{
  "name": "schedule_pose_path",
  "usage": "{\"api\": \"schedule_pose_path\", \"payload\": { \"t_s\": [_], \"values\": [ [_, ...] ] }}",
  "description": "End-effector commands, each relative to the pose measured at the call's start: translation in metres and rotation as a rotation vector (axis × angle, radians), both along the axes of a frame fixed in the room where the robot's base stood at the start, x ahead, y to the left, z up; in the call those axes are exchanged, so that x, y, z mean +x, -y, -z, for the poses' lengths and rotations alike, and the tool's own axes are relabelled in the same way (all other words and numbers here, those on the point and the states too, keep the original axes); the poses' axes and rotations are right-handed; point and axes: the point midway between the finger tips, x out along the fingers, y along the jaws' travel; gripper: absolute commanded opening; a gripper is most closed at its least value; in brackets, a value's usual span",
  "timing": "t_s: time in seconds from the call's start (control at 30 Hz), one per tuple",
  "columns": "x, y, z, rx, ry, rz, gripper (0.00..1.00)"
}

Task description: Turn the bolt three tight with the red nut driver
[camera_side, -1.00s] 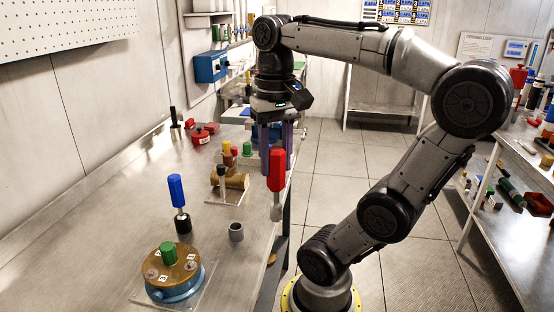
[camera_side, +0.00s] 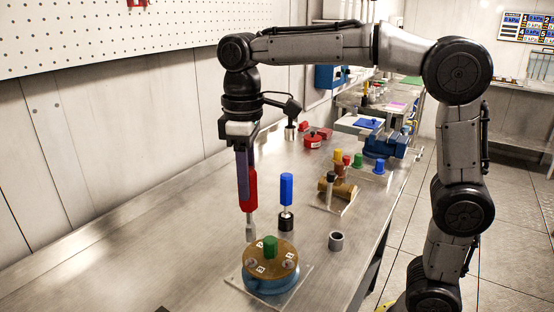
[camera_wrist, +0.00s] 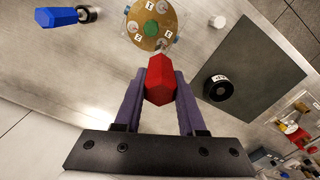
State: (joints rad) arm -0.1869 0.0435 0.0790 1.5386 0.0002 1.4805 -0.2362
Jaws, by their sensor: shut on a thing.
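My gripper (camera_side: 244,190) is shut on the red nut driver (camera_side: 252,192), which hangs upright with its grey socket end down. The driver also shows end-on between the fingers in the wrist view (camera_wrist: 160,82), hiding most of its shaft. The round brass plate (camera_side: 287,251) on a blue base has a green knob (camera_side: 270,246) at its centre and bolts with small labels around it. It also shows in the wrist view (camera_wrist: 133,27). The driver's tip is near the plate's left far edge in the side view; contact cannot be told.
A blue nut driver (camera_side: 286,187) stands upright in a dark holder close behind the plate. An empty grey cup (camera_side: 336,241) stands to the right. A wooden cylinder (camera_side: 343,190) on a stand and coloured pieces lie farther back. The bench at left is clear.

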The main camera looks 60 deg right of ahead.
Motion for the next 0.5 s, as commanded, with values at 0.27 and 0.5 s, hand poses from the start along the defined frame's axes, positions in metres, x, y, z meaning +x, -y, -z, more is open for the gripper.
{"api": "schedule_pose_path", "payload": {
  "t_s": [0.27,0.5],
  "values": [
    [-0.001,-0.006,0.008,0.000,-0.001,-0.015,0.00],
    [-0.001,-0.005,0.023,0.000,0.000,-0.014,0.00]
  ]
}}
